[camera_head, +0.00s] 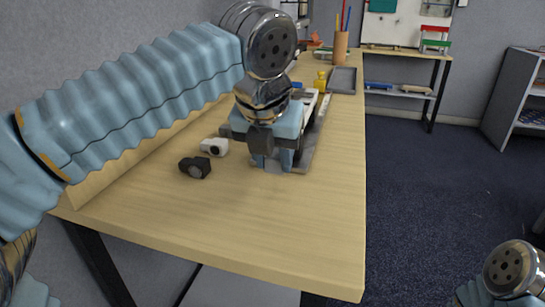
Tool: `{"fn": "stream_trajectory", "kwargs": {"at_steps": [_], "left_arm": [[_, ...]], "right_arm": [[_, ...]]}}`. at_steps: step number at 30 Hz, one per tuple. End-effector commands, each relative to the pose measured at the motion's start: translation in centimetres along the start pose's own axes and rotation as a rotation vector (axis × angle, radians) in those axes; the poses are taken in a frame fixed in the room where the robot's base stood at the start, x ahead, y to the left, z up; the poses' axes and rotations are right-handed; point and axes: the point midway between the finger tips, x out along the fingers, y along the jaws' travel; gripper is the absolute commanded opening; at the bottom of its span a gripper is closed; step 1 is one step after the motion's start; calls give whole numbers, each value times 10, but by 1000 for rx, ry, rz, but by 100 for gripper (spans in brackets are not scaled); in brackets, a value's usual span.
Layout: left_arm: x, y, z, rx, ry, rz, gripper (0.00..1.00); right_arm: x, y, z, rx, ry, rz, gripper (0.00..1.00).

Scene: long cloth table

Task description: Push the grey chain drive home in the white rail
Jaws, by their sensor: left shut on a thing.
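My left gripper (272,160) points down over the table's middle, its fingers low beside a grey part. It is shut on what looks like the grey chain drive, mostly hidden behind the fingers and wrist. A long grey base (304,157) shows just right of the fingers. A white strip that looks like the white rail (318,108) runs away behind the gripper. How deep the drive sits in the rail is hidden. My right arm shows only its wrist at the lower right corner; its gripper is out of view.
A white block (214,147) and a black block (195,167) lie left of the gripper. A yellow bottle (320,80), a grey tray (343,80) and a pencil cup (340,46) stand farther back. The table's front (270,220) is clear.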

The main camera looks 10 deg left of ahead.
Motion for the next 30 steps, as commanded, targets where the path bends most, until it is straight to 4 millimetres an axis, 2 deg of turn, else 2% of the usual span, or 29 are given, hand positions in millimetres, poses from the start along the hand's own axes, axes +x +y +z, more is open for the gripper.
{"fn": "stream_trajectory", "kwargs": {"at_steps": [19,20,21,25,30], "left_arm": [[6,0,15,0,-1,0,6],[6,0,14,0,-1,0,40],[6,0,14,0,-1,0,46],[6,0,14,0,-1,0,65],[6,0,14,0,0,0,65]], "right_arm": [[0,0,0,0,0,0,43],[0,0,0,0,0,0,43],[0,0,0,0,0,0,43],[0,0,0,0,0,0,43],[0,0,0,0,0,0,43]]}}
